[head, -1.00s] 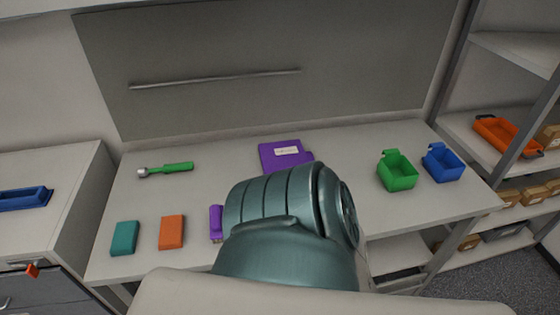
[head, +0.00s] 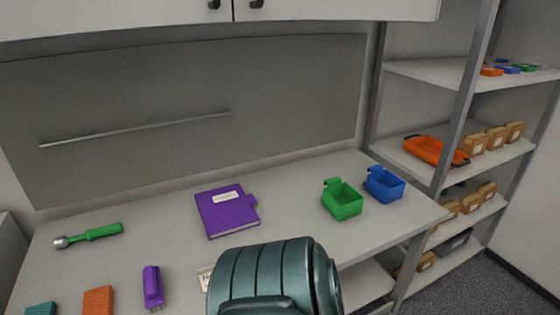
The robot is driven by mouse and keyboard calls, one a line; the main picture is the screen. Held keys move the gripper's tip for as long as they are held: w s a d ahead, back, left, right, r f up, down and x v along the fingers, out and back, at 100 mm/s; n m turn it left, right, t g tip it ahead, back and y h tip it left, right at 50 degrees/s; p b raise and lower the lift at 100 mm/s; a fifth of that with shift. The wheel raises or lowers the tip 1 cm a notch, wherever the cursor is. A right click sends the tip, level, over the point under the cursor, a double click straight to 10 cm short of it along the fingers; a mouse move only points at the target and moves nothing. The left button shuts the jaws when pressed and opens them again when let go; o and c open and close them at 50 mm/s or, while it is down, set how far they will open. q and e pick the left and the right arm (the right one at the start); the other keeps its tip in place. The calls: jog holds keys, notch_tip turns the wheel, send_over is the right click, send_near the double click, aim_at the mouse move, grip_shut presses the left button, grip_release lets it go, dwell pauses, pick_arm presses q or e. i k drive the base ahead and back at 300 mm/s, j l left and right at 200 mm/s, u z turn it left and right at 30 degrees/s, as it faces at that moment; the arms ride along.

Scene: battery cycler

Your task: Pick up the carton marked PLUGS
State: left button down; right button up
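Several brown cartons stand on the shelf rack at the right of the head view. Some are on the middle shelf (head: 495,138), beside the orange tray, and others are on the lower shelves (head: 470,203). Their white labels are too small to read, so I cannot tell which carton is marked PLUGS. Neither of my grippers is in view. A teal link of my own arm covers the front middle of the workbench.
The workbench (head: 290,205) holds a purple book (head: 227,212), a green bin (head: 342,200), a blue bin (head: 385,184), a green-handled tool (head: 92,235) and small blocks. An orange tray (head: 430,150) and rack posts (head: 462,100) are at right. Floor (head: 480,285) is clear there.

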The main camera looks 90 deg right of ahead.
aim_at(471, 202)
jog(key=z, duration=2.1)
